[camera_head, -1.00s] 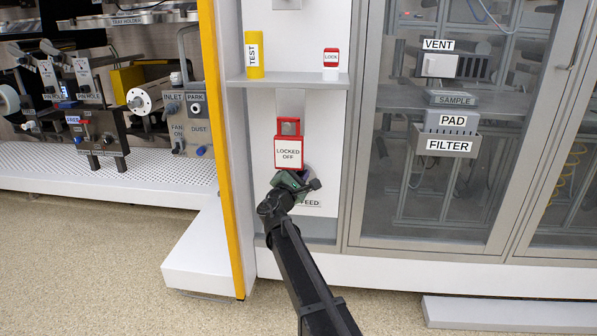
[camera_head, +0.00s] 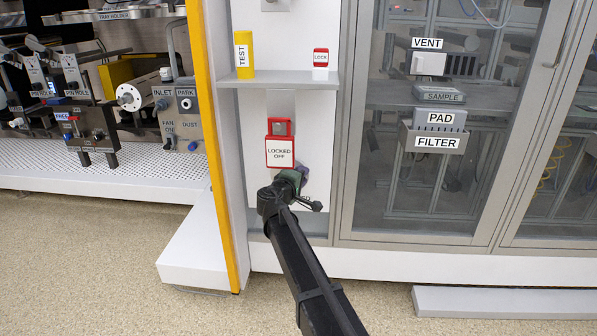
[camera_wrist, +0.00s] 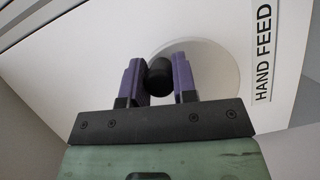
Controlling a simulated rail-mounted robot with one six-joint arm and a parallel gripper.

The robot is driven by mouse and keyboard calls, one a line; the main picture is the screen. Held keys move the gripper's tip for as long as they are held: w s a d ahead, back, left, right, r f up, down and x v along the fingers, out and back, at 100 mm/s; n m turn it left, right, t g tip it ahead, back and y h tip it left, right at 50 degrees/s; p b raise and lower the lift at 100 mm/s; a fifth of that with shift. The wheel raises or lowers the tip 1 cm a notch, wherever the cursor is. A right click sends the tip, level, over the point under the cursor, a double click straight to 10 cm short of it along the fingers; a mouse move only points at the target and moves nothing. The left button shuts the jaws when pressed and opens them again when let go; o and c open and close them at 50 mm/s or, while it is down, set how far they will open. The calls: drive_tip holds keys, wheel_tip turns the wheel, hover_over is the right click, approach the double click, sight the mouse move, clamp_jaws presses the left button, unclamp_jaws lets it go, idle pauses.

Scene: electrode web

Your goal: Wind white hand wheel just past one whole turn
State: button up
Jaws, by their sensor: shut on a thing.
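The white hand wheel (camera_wrist: 217,66) is a pale disc on the white panel in the wrist view, left of the HAND FEED label (camera_wrist: 265,52). Its black knob (camera_wrist: 160,74) stands out from the disc. My gripper (camera_wrist: 158,70) has its two purple fingers shut on this knob, one on each side. The fingers and mount hide the lower part of the wheel. In the head view my gripper (camera_head: 301,176) is at the panel below the red and white LOCKED OFF sign (camera_head: 280,152). My arm and wrist hide the wheel there.
A shelf (camera_head: 283,81) above holds a yellow TEST cylinder (camera_head: 245,56) and a red and white LOCK piece (camera_head: 321,64). A yellow post (camera_head: 216,150) stands left, and a glass-doored cabinet (camera_head: 385,190) right.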

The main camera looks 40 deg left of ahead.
drive_tip(key=m, duration=0.1)
drive_tip(key=f+m+g, duration=0.1)
drive_tip(key=m, duration=0.1)
drive_tip(key=shift+w+d+f+m+g+p, duration=0.1)
drive_tip(key=shift+d+f+m+g+p, duration=0.2)
drive_tip(key=shift+f+m, duration=0.1)
drive_tip(key=shift+a+f+m+g+y, duration=0.1)
drive_tip(key=shift+f+m+g+y, duration=0.35)
drive_tip(key=shift+m, duration=0.45)
drive_tip(key=shift+a+f+m+g+y, duration=0.1)
drive_tip(key=shift+f+m+g+y, duration=0.15)
drive_tip(key=shift+f+m+g, duration=0.45)
drive_tip(key=shift+r, duration=0.25)
drive_tip(key=o, duration=0.9)
drive_tip(key=p+v, duration=0.3)
drive_tip(key=v, duration=0.8)
drive_tip(key=shift+f+p, duration=0.2)
drive_tip(key=shift+p, duration=0.1)
